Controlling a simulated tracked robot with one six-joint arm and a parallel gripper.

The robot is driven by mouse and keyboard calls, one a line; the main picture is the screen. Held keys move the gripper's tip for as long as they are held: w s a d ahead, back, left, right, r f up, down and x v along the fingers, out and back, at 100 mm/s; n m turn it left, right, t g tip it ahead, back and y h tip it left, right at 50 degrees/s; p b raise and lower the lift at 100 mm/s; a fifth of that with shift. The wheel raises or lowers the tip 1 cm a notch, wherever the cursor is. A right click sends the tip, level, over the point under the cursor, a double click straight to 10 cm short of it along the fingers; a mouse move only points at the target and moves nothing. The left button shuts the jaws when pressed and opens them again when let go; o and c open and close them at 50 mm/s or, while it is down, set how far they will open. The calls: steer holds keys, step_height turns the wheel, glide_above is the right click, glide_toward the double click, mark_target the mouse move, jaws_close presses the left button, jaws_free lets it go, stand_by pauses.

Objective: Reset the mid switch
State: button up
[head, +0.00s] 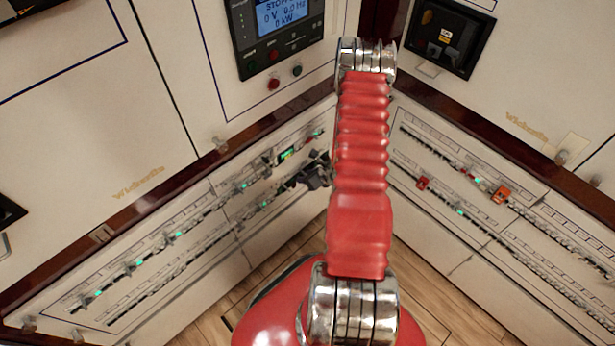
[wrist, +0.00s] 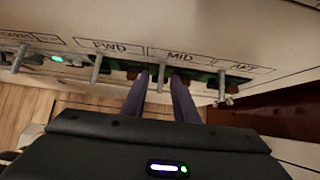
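In the wrist view the MID switch is a thin metal lever (wrist: 162,78) below the printed label "MID" on a pale panel. My gripper (wrist: 160,77) is open, with one dark finger on each side of this lever. Gaps show between the lever and the fingers, so it does not look gripped. The FWD lever (wrist: 97,68) is to the left and the AFT lever (wrist: 222,90) to the right, both outside the fingers. In the head view my gripper (head: 314,178) is at the left wall's breaker rows, partly behind my red arm. I cannot pick out the MID lever there.
The left wall's breaker rows (head: 190,235) carry several green lights. The right wall's rows (head: 500,215) hold an orange-red block (head: 501,194) and a red one (head: 423,183). A control display (head: 282,14) is above. Dark red trim (head: 230,155) juts above the rows. Wooden floor (head: 425,290) lies below.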

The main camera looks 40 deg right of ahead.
steer(key=shift+s+r, duration=0.1)
steer(key=v, duration=1.3)
steer(key=shift+s+r, duration=0.15)
steer(key=shift+r, duration=0.05)
stand_by(0.6)
